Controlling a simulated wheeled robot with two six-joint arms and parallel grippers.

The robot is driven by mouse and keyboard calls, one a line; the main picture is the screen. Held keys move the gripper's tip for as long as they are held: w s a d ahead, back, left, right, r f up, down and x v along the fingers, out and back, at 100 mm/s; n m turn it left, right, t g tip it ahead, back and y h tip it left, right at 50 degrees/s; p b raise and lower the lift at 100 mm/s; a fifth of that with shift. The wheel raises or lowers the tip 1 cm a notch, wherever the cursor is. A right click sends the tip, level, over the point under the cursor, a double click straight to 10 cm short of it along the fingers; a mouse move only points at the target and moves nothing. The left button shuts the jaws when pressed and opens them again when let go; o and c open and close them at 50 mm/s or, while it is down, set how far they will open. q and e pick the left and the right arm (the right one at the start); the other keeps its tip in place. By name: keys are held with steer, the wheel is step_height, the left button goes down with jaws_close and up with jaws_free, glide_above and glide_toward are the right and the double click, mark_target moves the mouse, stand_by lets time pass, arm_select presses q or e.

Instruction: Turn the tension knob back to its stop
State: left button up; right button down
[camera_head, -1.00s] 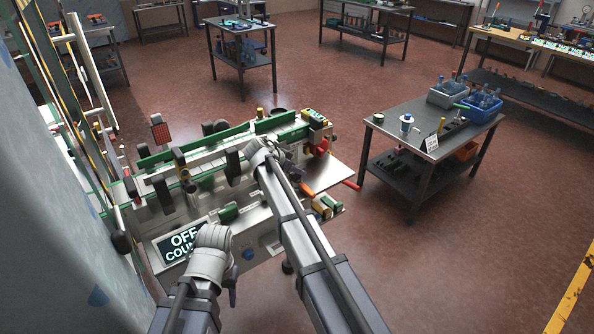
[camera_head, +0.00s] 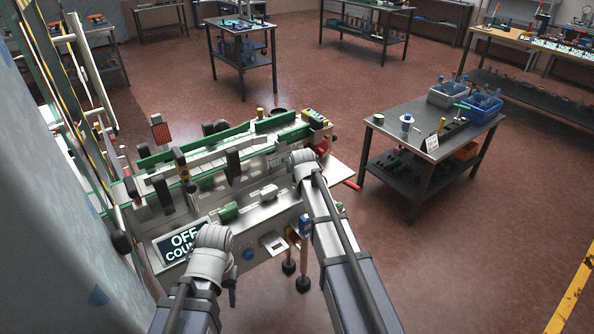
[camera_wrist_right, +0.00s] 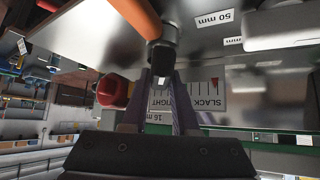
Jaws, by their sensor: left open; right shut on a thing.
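In the right wrist view, the fingers of my right gripper (camera_wrist_right: 160,98) are shut on a dark round tension knob (camera_wrist_right: 163,55) with a pale square mark. A thick orange handle (camera_wrist_right: 137,14) runs up behind the knob. In the head view, my right wrist hides the knob and the fingers. My left gripper (camera_head: 232,290) is open and empty, low in front of the machine's display (camera_head: 185,241).
The machine (camera_head: 262,212) has green guide rails and several black posts. A red handle (camera_head: 352,185) sticks out at its right end. A side table (camera_head: 425,140) with a blue bin (camera_head: 482,107) stands to the right. The red floor between is clear.

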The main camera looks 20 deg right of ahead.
steer(key=shift+n+y, duration=0.9)
steer(key=shift+n, duration=0.2)
steer(key=shift+s, duration=0.1)
steer(key=shift+f, duration=0.1)
steer(key=c, duration=0.7)
jaws_free()
steer(key=p+v, duration=0.5)
steer(key=v, duration=0.2)
steer(key=shift+s+r, duration=0.25)
steer(key=shift+r, duration=0.05)
